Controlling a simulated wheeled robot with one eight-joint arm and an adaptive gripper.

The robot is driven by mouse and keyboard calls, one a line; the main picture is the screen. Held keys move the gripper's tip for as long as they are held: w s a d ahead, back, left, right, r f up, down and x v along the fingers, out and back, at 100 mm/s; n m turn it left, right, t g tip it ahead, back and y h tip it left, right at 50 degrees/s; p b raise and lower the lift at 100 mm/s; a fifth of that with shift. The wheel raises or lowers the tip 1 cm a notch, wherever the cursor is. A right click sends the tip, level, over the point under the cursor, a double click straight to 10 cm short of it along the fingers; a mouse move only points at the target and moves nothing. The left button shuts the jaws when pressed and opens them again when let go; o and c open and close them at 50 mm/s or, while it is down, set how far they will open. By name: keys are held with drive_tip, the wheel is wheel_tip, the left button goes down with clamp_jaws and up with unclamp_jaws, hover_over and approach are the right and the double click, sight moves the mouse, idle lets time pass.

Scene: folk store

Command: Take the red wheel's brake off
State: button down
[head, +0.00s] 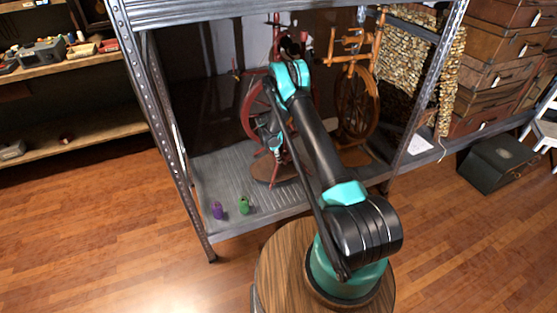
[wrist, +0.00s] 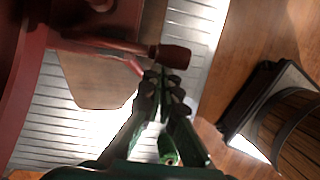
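The red spinning wheel (head: 250,118) stands on the metal shelf, partly hidden behind my arm in the head view. In the wrist view its dark red wood (wrist: 75,20) fills the upper left. A turned red-brown peg with a rounded end (wrist: 172,56) sticks out from it to the right. My gripper (wrist: 163,82) has its fingertips close together just below that peg end, with no object visible between them. I cannot tell whether the tips touch the peg. I cannot make out which part is the brake.
A brown wooden spinning wheel (head: 358,105) stands to the right on the shelf. A purple spool (head: 218,210) and a green spool (head: 244,205) stand near the shelf's front edge (head: 265,224). Metal posts (head: 165,130) flank the opening. Wooden floor is clear at the left.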

drive_tip(key=shift+r, duration=0.1)
idle(0.4)
drive_tip(key=a+r, duration=0.7)
drive_tip(key=r, duration=0.1)
drive_tip(key=shift+w, duration=0.35)
idle(0.4)
drive_tip(key=shift+d, duration=0.1)
